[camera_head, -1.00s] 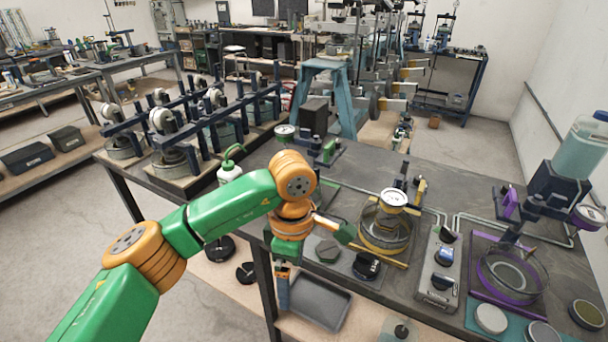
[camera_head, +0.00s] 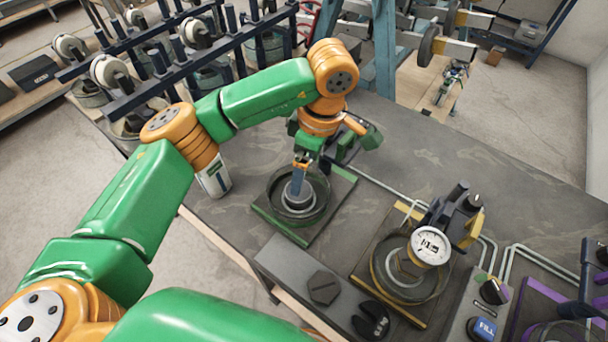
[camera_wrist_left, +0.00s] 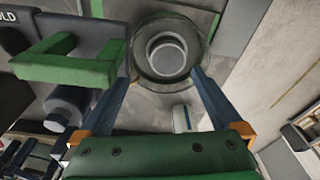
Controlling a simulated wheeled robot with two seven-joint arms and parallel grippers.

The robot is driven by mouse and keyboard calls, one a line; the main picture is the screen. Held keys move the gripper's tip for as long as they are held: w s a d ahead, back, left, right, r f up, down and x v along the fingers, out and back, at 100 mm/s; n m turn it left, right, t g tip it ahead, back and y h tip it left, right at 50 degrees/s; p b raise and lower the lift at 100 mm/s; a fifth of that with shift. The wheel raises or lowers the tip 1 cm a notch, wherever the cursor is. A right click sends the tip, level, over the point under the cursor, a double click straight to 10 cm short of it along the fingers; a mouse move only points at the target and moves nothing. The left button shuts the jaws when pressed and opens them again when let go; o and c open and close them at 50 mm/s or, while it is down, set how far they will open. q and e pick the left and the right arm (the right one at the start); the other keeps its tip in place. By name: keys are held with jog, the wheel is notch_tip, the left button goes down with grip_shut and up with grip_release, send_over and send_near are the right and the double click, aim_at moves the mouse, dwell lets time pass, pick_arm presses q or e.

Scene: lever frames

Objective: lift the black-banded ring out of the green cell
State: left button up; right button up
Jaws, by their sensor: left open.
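The green cell (camera_head: 259,211) is a round clear-walled dish on a green-edged base, on the dark bench. A grey ring (camera_head: 291,204) sits inside it, partly hidden by my gripper. A darker band seems to run round it, but its colour is hard to make out. In the left wrist view the ring (camera_wrist_left: 166,56) lies within the round wall of the cell (camera_wrist_left: 141,74), ahead of my fingers. My left gripper (camera_head: 299,184) is above the cell, pointing down; in the wrist view its two blue fingers (camera_wrist_left: 160,80) are apart with nothing between them. My right gripper does not show.
A yellow-edged cell (camera_head: 385,293) with a dial gauge (camera_head: 430,246) stands to the right. A white bottle (camera_head: 214,180) stands left of the green cell.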

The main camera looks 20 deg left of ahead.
aim_at(305, 196)
pick_arm(q)
jog(key=f, duration=0.1)
jog(key=s+f+p, duration=0.1)
jog(key=f, duration=0.1)
jog(key=a+f+p, duration=0.1)
jog(key=f, duration=0.1)
jog(key=shift+s, duration=0.3)
jog(key=shift+w+a+f, duration=0.1)
jog(key=shift+w+f, duration=0.1)
jog(key=shift+f, duration=0.3)
jog(key=shift+s+r, duration=0.1)
jog(key=c, duration=1.5)
